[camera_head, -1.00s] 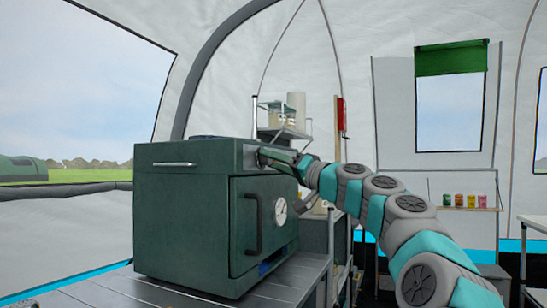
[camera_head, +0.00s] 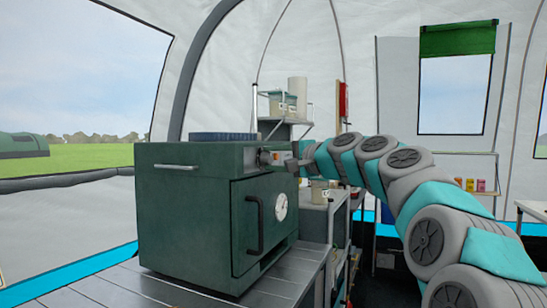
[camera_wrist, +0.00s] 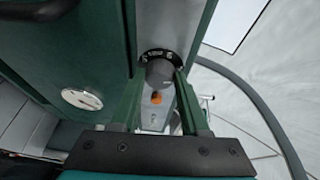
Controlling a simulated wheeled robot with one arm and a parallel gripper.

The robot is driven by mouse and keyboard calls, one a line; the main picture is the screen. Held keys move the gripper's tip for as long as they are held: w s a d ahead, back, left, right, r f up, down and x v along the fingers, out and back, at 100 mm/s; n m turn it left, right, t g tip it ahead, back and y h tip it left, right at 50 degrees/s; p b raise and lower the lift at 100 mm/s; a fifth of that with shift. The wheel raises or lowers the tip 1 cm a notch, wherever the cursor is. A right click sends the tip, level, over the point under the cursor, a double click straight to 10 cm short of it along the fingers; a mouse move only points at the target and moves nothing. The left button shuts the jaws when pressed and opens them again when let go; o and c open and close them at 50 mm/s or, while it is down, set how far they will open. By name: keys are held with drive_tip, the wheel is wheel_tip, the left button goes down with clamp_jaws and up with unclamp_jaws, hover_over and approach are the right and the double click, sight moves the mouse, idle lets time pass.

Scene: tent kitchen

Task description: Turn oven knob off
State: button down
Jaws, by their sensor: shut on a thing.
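The green oven (camera_head: 190,215) stands on a slatted metal table. Its round grey knob (camera_wrist: 160,72) sits on a metal strip, with a dark numbered dial ring (camera_wrist: 150,54) behind it. In the head view the knob (camera_head: 264,157) is a small grey shape at the oven's upper right. My gripper (camera_wrist: 158,88) has its two green fingers on either side of the knob and is shut on it. My gripper also shows in the head view (camera_head: 280,159), reaching in from the right. The knob's exact setting is too small to read.
The oven door has a dark handle (camera_head: 255,225) and a round white gauge (camera_head: 280,207), just below my gripper. Shelves (camera_head: 285,118) with containers stand behind the oven, close to my arm.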

drive_tip(key=shift+w+d+r+m+g, duration=0.1)
drive_tip(key=shift+m+g, duration=0.3)
drive_tip(key=shift+m, duration=0.6)
drive_tip(key=shift+c, duration=2)
unclamp_jaws()
drive_tip(key=v, duration=0.7)
drive_tip(key=shift+s+d+b, duration=0.2)
drive_tip(key=shift+s+b, duration=0.1)
drive_tip(key=shift+b, duration=0.15)
drive_tip(key=shift+r, duration=0.1)
